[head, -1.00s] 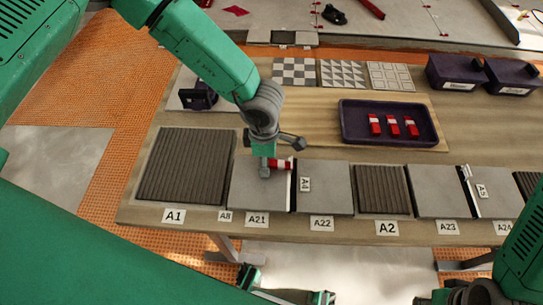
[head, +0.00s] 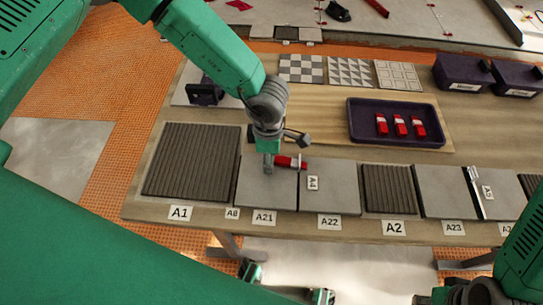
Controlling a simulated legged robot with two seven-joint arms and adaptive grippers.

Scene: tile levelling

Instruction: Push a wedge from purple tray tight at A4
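A red wedge with a white band (head: 290,162) lies flat across the joint at the A4 label (head: 313,183), between the grey tiles above A21 (head: 265,190) and A22 (head: 328,195). Its right end is at the thin upright clip (head: 300,160) in that joint. My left gripper (head: 268,162) points down at the wedge's left end. Its fingers look close together, but whether they grip the wedge or only touch its end is unclear. The purple tray (head: 365,137) at the back right holds several red-and-white wedges (head: 400,126). My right gripper is not visible.
A ribbed tile (head: 192,165) lies left of the A21 tile, and another (head: 388,188) right of A22. Another clip (head: 474,185) stands by A5. Patterned tiles (head: 347,74) and dark bins (head: 462,73) line the back. Bare wood lies between tray and tiles.

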